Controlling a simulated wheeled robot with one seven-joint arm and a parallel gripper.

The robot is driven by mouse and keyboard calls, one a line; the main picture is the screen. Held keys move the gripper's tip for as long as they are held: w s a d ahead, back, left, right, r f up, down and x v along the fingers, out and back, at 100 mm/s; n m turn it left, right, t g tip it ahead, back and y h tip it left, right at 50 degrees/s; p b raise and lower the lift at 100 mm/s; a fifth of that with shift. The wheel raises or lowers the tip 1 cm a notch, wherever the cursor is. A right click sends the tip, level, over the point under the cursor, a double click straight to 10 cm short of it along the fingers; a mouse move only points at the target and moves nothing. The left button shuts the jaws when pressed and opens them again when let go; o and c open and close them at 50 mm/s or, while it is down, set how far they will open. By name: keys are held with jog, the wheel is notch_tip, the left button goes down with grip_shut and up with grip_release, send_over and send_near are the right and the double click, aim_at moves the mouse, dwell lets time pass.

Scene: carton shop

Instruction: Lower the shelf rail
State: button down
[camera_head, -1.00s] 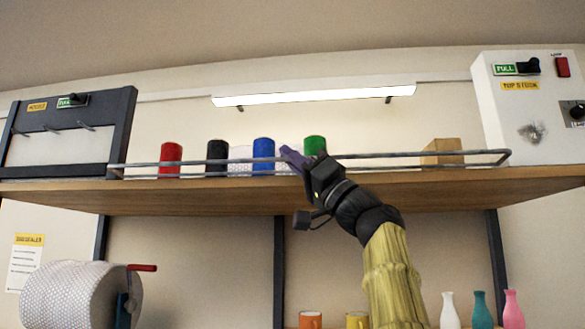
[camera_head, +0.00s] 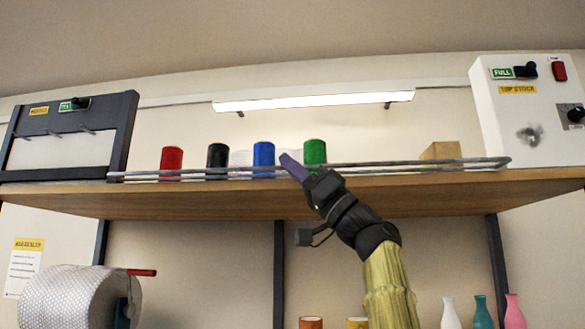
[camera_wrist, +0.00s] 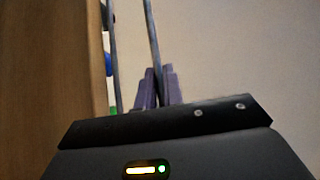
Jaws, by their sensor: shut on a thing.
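The shelf rail (camera_head: 420,166) is a thin grey metal bar loop along the front edge of the wooden shelf (camera_head: 230,198). It now tips forward, its upper bar close to the lower one in the head view. My gripper (camera_head: 293,168) reaches up from below at mid-shelf, its purple fingers on the rail. In the wrist view, my gripper (camera_wrist: 158,88) is shut on a rail bar (camera_wrist: 153,40), and a second bar (camera_wrist: 116,60) runs beside it on the left. The exact grip spot is partly hidden by the fingers.
Behind the rail stand red (camera_head: 171,160), black (camera_head: 217,158), blue (camera_head: 263,155) and green (camera_head: 315,152) cylinders and a cardboard block (camera_head: 440,151). A white control box (camera_head: 520,110) is at right, a dark-framed rack (camera_head: 70,135) at left. Vases (camera_head: 482,312) stand below.

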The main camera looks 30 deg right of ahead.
dwell(0.4)
jog(key=c, duration=1.5)
grip_release()
jog(key=shift+s+d+f+b, duration=0.2)
jog(key=shift+d+f+b, duration=0.1)
jog(key=shift+f+b, duration=0.2)
jog(key=b+v, duration=1.1)
jog(key=v, duration=0.5)
jog(key=shift+s+f, duration=0.1)
jog(key=shift+d, duration=0.1)
